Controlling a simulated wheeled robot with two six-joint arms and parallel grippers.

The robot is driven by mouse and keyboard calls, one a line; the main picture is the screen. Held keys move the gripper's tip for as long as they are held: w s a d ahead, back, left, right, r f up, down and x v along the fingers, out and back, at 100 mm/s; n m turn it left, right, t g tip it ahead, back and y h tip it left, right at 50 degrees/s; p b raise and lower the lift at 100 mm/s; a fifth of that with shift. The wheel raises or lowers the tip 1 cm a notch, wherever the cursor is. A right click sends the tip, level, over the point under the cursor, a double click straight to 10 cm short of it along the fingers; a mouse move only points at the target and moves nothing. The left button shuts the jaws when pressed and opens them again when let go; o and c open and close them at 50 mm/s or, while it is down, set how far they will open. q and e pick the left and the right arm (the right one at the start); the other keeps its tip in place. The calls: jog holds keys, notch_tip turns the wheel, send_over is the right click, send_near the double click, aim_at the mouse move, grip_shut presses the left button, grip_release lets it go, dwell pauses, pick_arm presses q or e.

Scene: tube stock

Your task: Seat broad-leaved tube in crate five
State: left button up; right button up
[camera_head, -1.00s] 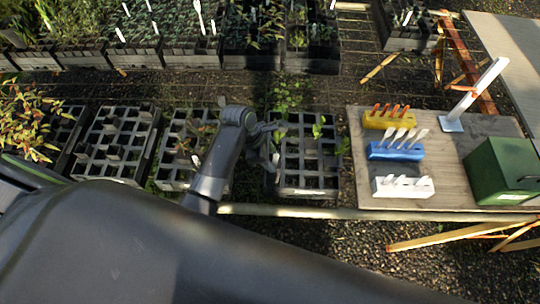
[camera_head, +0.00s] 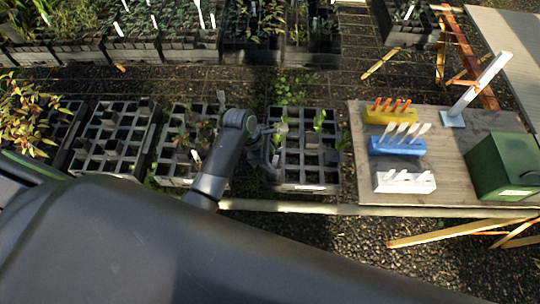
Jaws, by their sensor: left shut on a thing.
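My left gripper (camera_head: 272,142) is at the left part of the rightmost crate (camera_head: 305,187) in the near row. It is shut on a plant tube, whose green leaves (camera_head: 282,128) show just above and right of the fingers. The tube's body is hidden by the gripper and too small to make out, so I cannot tell whether it is in a cell. Another green leafy plant (camera_head: 319,120) stands at the back of the same crate. More leaves (camera_head: 342,140) show at its right edge. My right gripper is not in view.
A crate with reddish plants (camera_head: 184,135) and a mostly empty crate (camera_head: 115,140) lie left. The table (camera_head: 450,160) at right holds yellow (camera_head: 385,117), blue (camera_head: 397,146) and white (camera_head: 404,182) blocks, a white post (camera_head: 478,84) and a green box (camera_head: 502,167). Planted crates line the back.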

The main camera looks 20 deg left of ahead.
pick_arm(q)
jog(key=shift+f+b, duration=0.95)
jog(key=shift+f, duration=1.85)
jog(key=o, duration=1.5)
jog(key=shift+c, duration=0.2)
jog(key=v, duration=1.7)
jog(key=shift+a, duration=0.15)
jog(key=shift+s, duration=0.15)
